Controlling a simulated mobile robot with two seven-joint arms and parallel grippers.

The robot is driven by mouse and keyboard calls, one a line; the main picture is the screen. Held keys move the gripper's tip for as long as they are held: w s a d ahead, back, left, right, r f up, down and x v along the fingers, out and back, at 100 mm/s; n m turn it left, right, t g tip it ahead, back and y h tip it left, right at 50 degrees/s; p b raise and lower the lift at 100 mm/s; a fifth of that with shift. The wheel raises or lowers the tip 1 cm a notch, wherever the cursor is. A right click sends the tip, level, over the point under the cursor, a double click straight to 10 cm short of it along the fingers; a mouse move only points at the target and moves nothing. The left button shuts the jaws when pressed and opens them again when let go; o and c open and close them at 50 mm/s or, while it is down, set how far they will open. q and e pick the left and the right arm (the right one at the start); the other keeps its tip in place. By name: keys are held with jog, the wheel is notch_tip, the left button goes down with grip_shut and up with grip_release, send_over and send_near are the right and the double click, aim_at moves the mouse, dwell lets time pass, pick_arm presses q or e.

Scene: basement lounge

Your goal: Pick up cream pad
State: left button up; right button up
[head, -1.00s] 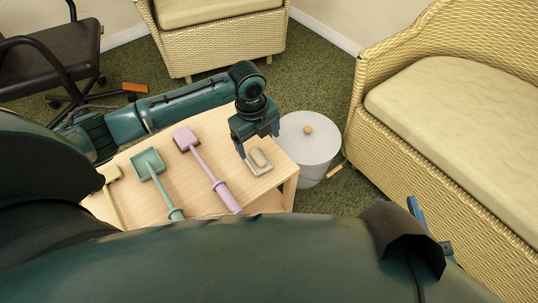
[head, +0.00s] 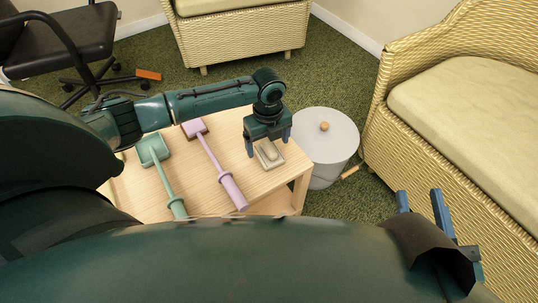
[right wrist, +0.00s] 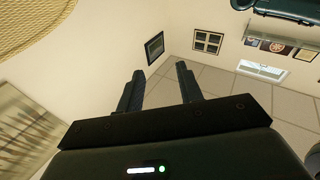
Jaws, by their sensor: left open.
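The cream pad (head: 271,159), a small square base with a rounded grip on top, lies near the right corner of the wooden table (head: 235,180). My left gripper (head: 268,147) is open and points down at it, with one finger on each side of its far part. I cannot tell how much height is left between the fingertips and the pad. My right gripper (head: 421,203) is at the lower right of the head view, away from the table. In the right wrist view its two fingers (right wrist: 159,86) stand apart with nothing between them.
A lilac long-handled tool (head: 213,160) and a green one (head: 160,172) lie left of the pad. A white lidded bin (head: 322,150) stands close to the table's right side. A wicker sofa (head: 470,120) is at right, an armchair (head: 240,35) behind.

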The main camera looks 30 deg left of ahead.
pick_arm(q)
notch_tip(320, 180, down, 2)
jog(key=shift+d+f+b, duration=0.1)
jog(key=shift+b, duration=0.25)
jog(key=shift+f, duration=0.4)
jog(key=c, duration=1.1)
pick_arm(e)
jog(key=shift+a, duration=0.2)
